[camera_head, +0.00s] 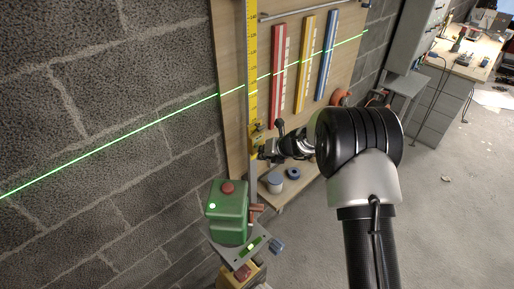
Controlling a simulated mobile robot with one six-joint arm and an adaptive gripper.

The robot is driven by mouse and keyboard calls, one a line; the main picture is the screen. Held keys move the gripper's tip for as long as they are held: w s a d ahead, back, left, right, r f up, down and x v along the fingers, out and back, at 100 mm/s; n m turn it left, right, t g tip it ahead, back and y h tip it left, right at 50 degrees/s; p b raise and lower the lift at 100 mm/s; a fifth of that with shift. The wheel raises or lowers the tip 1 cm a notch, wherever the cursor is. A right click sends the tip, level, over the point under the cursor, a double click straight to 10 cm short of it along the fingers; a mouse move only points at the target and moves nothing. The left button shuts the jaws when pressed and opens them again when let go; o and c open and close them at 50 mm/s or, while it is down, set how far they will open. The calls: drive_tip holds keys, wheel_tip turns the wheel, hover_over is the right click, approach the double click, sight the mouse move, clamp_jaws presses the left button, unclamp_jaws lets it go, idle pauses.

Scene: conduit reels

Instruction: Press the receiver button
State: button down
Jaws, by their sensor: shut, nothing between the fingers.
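A small yellow and dark device, apparently the receiver (257,132), sits on the upright yellow measuring staff (252,65). Its button is too small to make out. My gripper (264,153) is shut and empty, its tips at or very near the lower part of the receiver from the right. I cannot tell whether they touch it. My arm comes in from the lower right.
A green laser unit (228,213) with a red top knob stands on a small platform at lower left. A green line crosses the wall. Red, yellow and blue levels (329,57) hang on the board.

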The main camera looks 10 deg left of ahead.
drive_tip(key=shift+d, duration=0.1)
drive_tip(key=s+d+b, duration=0.1)
drive_tip(key=s+d, duration=0.1)
drive_tip(key=s+d+b, duration=0.1)
drive_tip(key=d+b, duration=0.1)
drive_tip(key=shift+s+d, duration=0.3)
drive_tip(key=shift+s, duration=0.05)
idle(0.3)
